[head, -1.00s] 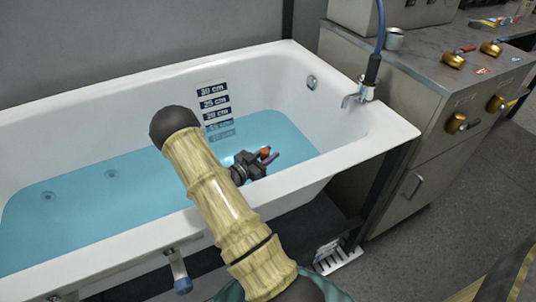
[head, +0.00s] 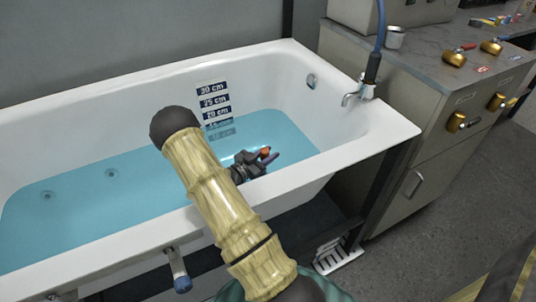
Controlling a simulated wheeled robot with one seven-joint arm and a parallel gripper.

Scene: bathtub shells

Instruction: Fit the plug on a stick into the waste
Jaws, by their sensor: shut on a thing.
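My gripper (head: 261,162) is inside the white bathtub (head: 400,128), low at the water near its right end. It is shut on the plug on a stick, of which only a small orange-red end (head: 265,152) shows between the dark fingers. The rest of the stick and the plug are hidden by the gripper and the water. I cannot make out the waste, so I cannot tell whether the plug touches it.
Blue water (head: 90,205) fills the lower tub. A depth scale (head: 215,108) is on the far wall. A tap (head: 358,93) overhangs the right end. A steel cabinet (head: 420,170) stands at right. My arm crosses the near rim.

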